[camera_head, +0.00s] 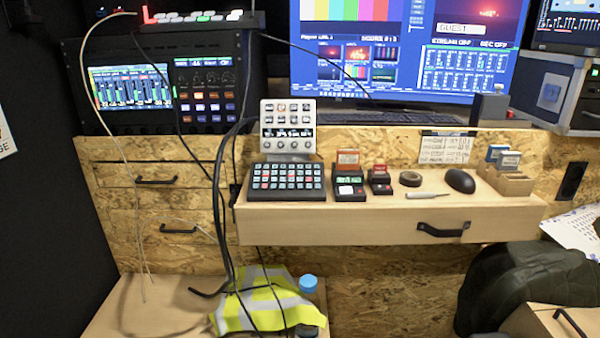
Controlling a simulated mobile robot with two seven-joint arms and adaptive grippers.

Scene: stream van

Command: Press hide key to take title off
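The large screen (400,50) at the back shows a small picture with the title "GUEST" (462,29) on a white strip at its upper right. "STREAM OFF" and "REC OFF" stand below that picture. On the wooden shelf, a black key panel (286,196) carries rows of small lit keys. To its right stand a small button box (349,190) with a white key and a green strip, and a smaller button box (380,182); each has a red part at the back. Key labels are too small to read, so I cannot tell which is the hide key. Neither gripper is in view.
A white panel (288,128) with small screens and knobs stands behind the key panel. A tape roll (410,179), a thin tool (427,195), a black mouse (460,181) and a wooden card holder (515,183) lie to the right. Black cables (222,200) hang at the shelf's left end.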

